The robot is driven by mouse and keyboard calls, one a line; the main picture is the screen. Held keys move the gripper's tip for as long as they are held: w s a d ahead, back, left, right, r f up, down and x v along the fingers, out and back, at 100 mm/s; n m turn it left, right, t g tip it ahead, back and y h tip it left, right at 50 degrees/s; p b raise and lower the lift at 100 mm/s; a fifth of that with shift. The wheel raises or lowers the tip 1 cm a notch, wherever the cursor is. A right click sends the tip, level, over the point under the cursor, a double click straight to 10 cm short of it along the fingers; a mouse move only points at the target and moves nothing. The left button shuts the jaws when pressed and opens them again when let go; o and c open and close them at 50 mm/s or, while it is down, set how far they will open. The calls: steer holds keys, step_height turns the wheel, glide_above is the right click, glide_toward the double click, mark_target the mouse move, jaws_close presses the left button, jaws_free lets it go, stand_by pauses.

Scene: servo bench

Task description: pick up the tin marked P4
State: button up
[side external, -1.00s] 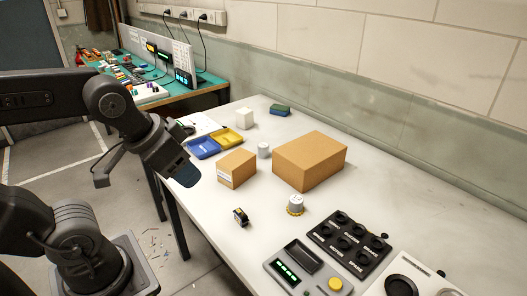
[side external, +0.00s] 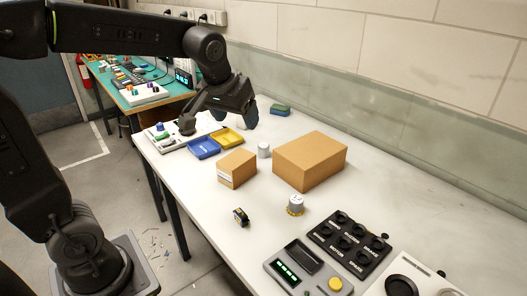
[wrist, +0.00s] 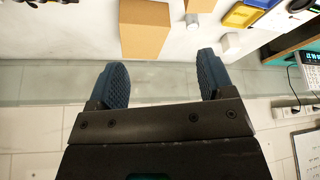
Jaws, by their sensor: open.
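Two small tins show in the side external view; no P4 mark can be read on either. One pale tin (side external: 264,150) stands between the two cardboard boxes, and it seems to show in the wrist view (wrist: 192,18). The other tin (side external: 295,205), white with a yellowish base, stands in front of the large box, near the black knob panel. My gripper (side external: 251,113) is raised above the far part of the bench, behind the boxes in the picture. In the wrist view my gripper (wrist: 163,82) has its fingers wide apart with nothing between them.
The large box (side external: 310,161) and small box (side external: 237,169) flank the pale tin. Blue (side external: 204,147) and yellow (side external: 229,137) trays lie left of them. A white block (wrist: 230,43) is near my gripper. A black knob panel (side external: 348,243) is at the front right. Bench right of the large box is clear.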

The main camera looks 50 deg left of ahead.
steer(key=w+a+f+n, duration=0.2)
steer(key=w+a, duration=0.2)
steer(key=w, duration=0.4)
steer(key=n+g+y, duration=0.2)
steer(key=n, duration=0.2)
glide_toward(264, 146)
steer(key=x, duration=0.5)
steer(key=shift+w+a+f, duration=0.1)
steer(key=shift+w+a, duration=0.25)
steer(key=shift+w, duration=0.05)
steer(key=shift+s+d+x, duration=0.1)
steer(key=shift+s+x, duration=0.1)
steer(key=shift+x, duration=1.25)
steer(key=shift+s+d+x, duration=0.1)
steer(key=shift+s+x, duration=0.1)
steer(key=shift+x, duration=1.2)
steer(key=shift+f, duration=0.2)
steer(key=shift+c, duration=0.2)
steer(key=c, duration=0.9)
steer(key=shift+c, duration=0.4)
steer(key=shift+r, duration=0.15)
